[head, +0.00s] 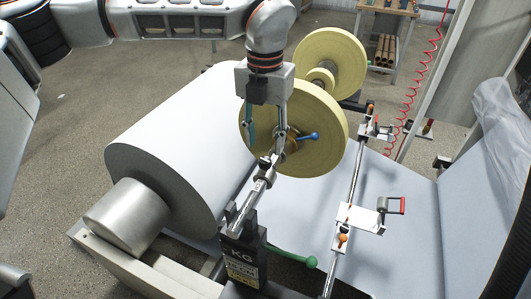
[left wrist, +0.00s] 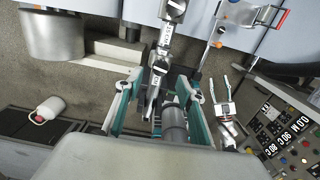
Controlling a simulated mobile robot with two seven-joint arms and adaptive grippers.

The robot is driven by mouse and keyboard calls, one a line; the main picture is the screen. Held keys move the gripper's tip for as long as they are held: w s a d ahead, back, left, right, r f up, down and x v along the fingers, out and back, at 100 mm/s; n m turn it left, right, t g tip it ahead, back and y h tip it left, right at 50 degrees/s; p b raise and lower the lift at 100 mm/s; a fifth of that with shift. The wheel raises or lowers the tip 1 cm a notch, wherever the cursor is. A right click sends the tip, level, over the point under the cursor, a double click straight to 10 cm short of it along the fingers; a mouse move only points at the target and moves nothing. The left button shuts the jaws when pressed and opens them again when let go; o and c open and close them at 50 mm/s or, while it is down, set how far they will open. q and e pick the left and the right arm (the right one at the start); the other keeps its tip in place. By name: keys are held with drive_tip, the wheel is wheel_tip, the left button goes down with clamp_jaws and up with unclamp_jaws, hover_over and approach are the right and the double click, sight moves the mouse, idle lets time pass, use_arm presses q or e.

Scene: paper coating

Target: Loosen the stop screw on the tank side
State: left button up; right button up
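My left gripper (head: 266,138) hangs from the arm at the top of the head view, fingers pointing down, above the bright metal linkage (head: 262,185). In the left wrist view its two fingers with teal pads (left wrist: 158,88) are spread apart, one to each side of the linkage (left wrist: 163,50). I see no grip on anything. A grey cylinder (left wrist: 174,122) lies between the fingers near the palm. The stop screw cannot be told apart for certain; it may be among the small metal parts of the linkage.
A large white paper roll (head: 175,150) lies left of the linkage; two yellow discs (head: 325,125) stand behind it. A green lever (head: 292,256) and a rail with orange knobs (head: 352,195) are right. A control panel (left wrist: 285,130) shows in the left wrist view.

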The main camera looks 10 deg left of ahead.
sight(265, 160)
use_arm(q)
drive_tip(key=shift+f, duration=2.6)
clamp_jaws()
